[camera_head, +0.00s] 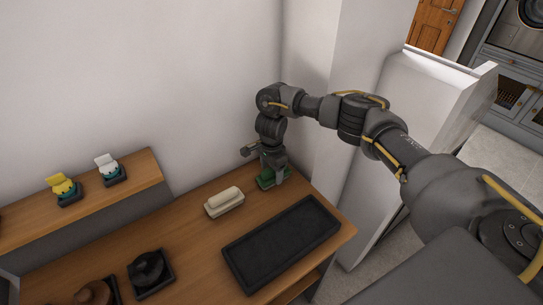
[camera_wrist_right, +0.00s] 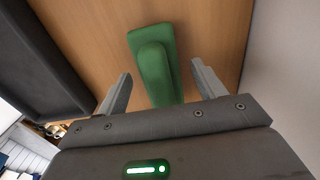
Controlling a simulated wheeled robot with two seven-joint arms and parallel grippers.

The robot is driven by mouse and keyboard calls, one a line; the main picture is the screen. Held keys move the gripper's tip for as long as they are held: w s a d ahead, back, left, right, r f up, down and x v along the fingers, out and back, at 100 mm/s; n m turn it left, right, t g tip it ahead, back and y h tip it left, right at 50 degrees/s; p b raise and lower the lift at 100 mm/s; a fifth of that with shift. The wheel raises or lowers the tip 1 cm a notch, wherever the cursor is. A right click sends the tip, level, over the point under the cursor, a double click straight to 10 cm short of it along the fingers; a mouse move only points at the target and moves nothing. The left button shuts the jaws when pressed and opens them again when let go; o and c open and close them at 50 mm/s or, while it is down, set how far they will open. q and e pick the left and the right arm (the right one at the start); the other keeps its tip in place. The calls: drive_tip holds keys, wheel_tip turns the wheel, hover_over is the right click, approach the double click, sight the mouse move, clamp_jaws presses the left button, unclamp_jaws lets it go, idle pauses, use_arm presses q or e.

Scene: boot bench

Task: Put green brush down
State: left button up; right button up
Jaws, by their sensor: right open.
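The green brush (camera_head: 266,181) rests on the wooden bench top near the wall, behind the black tray. It also shows in the right wrist view (camera_wrist_right: 155,62), lying on the wood. My right gripper (camera_head: 272,172) is directly above it, pointing down. In the right wrist view, its two fingers (camera_wrist_right: 160,85) are spread on either side of the brush's near end, with gaps on both sides. My left gripper is not in view.
A cream brush (camera_head: 224,202) lies left of the green one. The black tray (camera_head: 282,243) fills the right front of the bench (camera_head: 196,245). A raised shelf (camera_head: 135,170) holds yellow and white items. A wall and white partition stand close on the right.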

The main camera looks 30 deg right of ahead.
sight(271, 169)
wheel_tip(271, 169, up, 10)
drive_tip(key=shift+r+b, duration=0.1)
drive_tip(key=shift+b, duration=0.5)
